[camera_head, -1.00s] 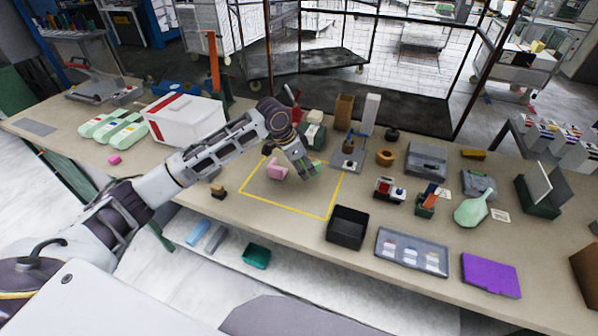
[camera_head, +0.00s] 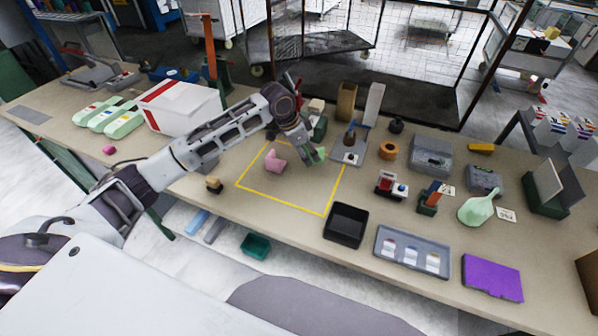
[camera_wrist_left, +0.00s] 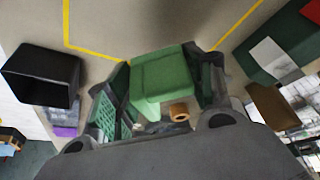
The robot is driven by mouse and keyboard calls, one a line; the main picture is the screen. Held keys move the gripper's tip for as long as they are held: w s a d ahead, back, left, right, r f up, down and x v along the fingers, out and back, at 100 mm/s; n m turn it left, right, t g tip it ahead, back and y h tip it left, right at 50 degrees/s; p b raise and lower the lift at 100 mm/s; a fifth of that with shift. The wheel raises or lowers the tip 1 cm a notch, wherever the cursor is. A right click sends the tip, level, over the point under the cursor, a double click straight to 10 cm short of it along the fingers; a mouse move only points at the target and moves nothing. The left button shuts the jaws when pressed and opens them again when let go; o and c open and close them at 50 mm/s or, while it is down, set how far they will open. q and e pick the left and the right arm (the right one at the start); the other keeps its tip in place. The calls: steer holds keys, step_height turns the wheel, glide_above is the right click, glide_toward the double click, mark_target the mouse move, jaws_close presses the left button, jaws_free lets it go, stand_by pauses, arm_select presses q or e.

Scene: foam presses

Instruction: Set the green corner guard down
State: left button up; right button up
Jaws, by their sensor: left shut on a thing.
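The green corner guard (camera_head: 319,155) is in my left gripper (camera_head: 311,152), near the back right part of a yellow outlined square (camera_head: 282,199) on the table. In the left wrist view the guard (camera_wrist_left: 162,82) sits between the two fingers of the gripper (camera_wrist_left: 165,88), with yellow lines beyond it. I cannot tell whether the guard touches the table. A pink piece (camera_head: 275,161) lies inside the outline, to the left of the gripper. My right gripper is not in view.
A black bin (camera_head: 345,225) stands just right of the outline's front corner. A grey stand (camera_head: 349,157) is close to the right of the guard. A white and red box (camera_head: 180,110) is at the back left. The front of the outlined square is clear.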

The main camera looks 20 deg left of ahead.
arm_select(q)
steer(key=shift+f, duration=2.2)
steer(key=shift+f+p, duration=0.45)
steer(key=shift+f, duration=2.1)
steer(key=o, duration=0.9)
steer(key=shift+f, duration=0.1)
steer(key=shift+c, duration=0.2)
steer(key=shift+r, duration=0.2)
steer(key=v, duration=1.2)
steer(key=shift+b, duration=0.35)
steer(key=shift+d, duration=0.1)
